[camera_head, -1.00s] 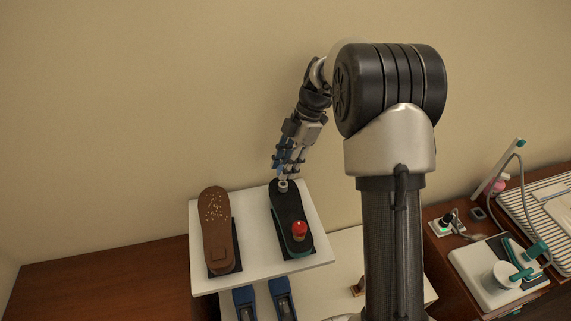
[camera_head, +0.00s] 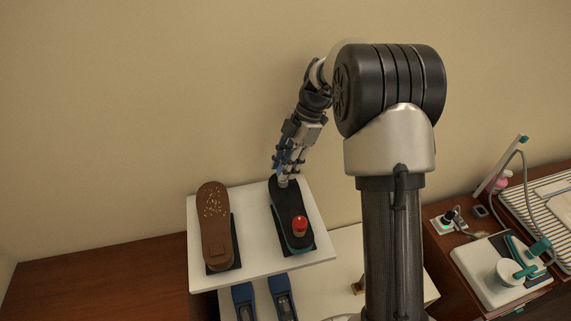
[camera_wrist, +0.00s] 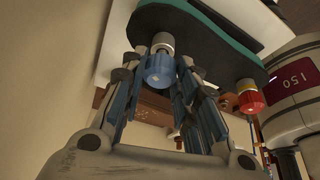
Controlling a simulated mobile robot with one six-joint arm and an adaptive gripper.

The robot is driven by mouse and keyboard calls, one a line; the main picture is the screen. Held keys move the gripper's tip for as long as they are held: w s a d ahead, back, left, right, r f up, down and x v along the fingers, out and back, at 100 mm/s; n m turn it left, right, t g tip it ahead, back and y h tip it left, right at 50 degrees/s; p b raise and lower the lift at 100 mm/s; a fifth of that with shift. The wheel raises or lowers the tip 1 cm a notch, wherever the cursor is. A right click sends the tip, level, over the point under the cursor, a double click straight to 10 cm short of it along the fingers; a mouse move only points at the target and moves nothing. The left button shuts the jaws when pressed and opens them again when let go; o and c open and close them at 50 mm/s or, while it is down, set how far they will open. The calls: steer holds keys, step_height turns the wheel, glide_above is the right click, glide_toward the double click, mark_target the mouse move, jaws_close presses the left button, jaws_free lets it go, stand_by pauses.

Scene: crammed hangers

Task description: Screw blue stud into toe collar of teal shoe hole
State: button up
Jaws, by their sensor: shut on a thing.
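The teal shoe (camera_head: 291,216) lies with its dark sole facing up on the white shelf, its toe towards the wall. Its teal edge also shows in the wrist view (camera_wrist: 245,52). My gripper (camera_head: 284,178) is shut on the blue stud (camera_wrist: 160,70), just above the toe. In the wrist view the stud sits between my blue-grey fingers, right against the silver toe collar (camera_wrist: 162,42), roughly in line with it. How deep the stud is in the collar hole is hidden.
A red stud (camera_head: 299,223) stands at the shoe's heel end, close to my fingers in the wrist view. A brown shoe (camera_head: 215,228) lies to the left on the white shelf (camera_head: 262,268). Two blue items (camera_head: 245,302) stand below. The wall is close behind.

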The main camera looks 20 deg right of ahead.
steer(key=shift+f, duration=0.4)
steer(key=o, duration=1.1)
steer(key=v, duration=1.2)
